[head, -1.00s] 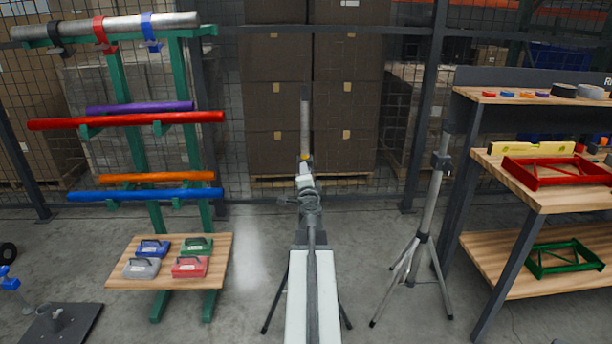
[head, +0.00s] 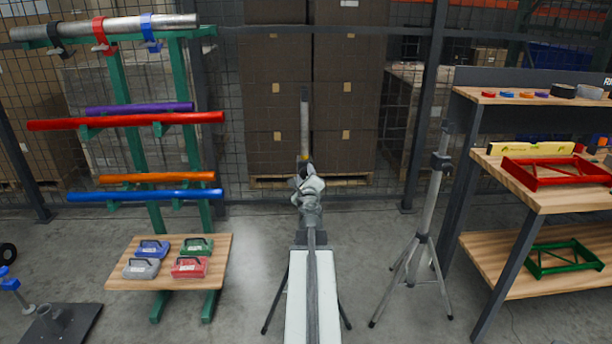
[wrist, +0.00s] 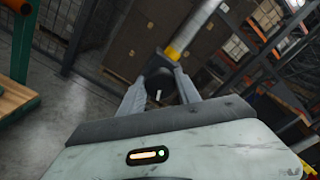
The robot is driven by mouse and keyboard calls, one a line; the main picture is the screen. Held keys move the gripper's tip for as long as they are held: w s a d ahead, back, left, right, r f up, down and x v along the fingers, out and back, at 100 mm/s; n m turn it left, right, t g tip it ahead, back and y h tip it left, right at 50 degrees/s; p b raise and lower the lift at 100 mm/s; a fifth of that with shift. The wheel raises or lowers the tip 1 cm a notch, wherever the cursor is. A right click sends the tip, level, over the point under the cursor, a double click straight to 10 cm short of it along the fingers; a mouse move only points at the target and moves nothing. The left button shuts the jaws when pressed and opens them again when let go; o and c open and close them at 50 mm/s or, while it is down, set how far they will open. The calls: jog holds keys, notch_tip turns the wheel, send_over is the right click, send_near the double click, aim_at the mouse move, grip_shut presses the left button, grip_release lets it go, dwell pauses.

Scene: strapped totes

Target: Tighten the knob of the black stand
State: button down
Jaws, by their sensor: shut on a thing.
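The black stand stands straight ahead, mostly hidden behind my arm. In the head view its silver pole (head: 304,125) rises above my gripper (head: 306,168), and dark legs show low on either side. The wrist view shows the pole (wrist: 206,17) with a yellow band (wrist: 173,52) near its lower end. The stand's black knob (wrist: 157,83) is between the fingers of my gripper (wrist: 160,92), which is shut on it. A short white mark shows at the knob. The pole's clamp is largely hidden.
A grey tripod (head: 428,225) stands to the right, beside a wooden workbench (head: 530,190). A green rack (head: 120,75) with coloured tubes and a wooden shelf (head: 125,272) is on the left. A dark base plate (head: 62,325) lies at bottom left. Mesh fencing and stacked boxes are behind.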

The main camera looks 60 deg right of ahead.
jog(key=shift+a+m, duration=0.1)
jog(key=shift+m, duration=1.5)
jog(key=c, duration=0.9)
grip_release()
jog(key=shift+w, duration=0.1)
jog(key=shift+o, duration=0.2)
